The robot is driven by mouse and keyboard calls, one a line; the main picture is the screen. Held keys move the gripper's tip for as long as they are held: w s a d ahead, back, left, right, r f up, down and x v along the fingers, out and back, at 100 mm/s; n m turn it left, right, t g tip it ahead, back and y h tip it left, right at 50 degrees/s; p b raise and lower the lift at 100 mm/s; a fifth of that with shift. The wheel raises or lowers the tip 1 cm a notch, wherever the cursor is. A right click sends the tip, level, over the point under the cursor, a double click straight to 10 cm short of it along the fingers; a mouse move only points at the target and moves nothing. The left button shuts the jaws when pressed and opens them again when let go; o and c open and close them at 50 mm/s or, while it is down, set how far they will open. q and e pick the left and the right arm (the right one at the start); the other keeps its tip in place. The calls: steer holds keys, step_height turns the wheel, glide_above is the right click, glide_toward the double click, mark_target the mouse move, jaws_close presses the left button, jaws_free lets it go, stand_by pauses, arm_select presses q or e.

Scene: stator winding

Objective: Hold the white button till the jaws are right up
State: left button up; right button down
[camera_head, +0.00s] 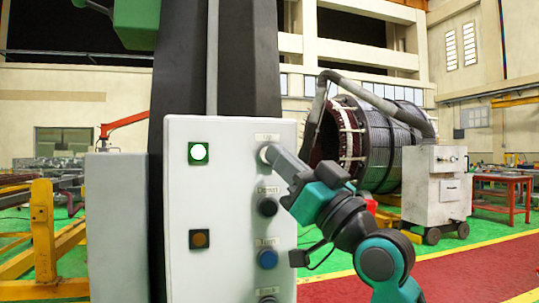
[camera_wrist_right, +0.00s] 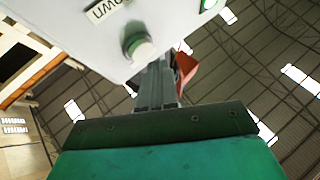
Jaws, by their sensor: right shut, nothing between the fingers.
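The white button (camera_head: 264,154) is at the top of the button column on a pale control box, below a label that seems to read "Up". My right gripper (camera_head: 272,152) is shut and empty, its fingertips at the button and partly covering it. In the wrist view the white button (camera_wrist_right: 140,48) shows beside the tips of my shut fingers (camera_wrist_right: 157,68); they look in contact, but how far it is pressed I cannot tell. A green machine part (camera_head: 136,22) is cut off at the top; whether it belongs to the jaws is unclear. My left gripper is out of view.
Below on the control box (camera_head: 225,200) are a black "Down" button (camera_head: 267,207), a blue button (camera_head: 267,258) and another cut off. A lit green-framed lamp (camera_head: 198,153) and an amber lamp (camera_head: 199,239) are left. A large stator (camera_head: 375,145) and grey cabinet (camera_head: 435,185) stand behind.

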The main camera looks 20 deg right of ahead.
steer(key=s+p, duration=0.1)
steer(key=s, duration=0.4)
steer(key=shift+d, duration=0.1)
stand_by(0.3)
stand_by(0.6)
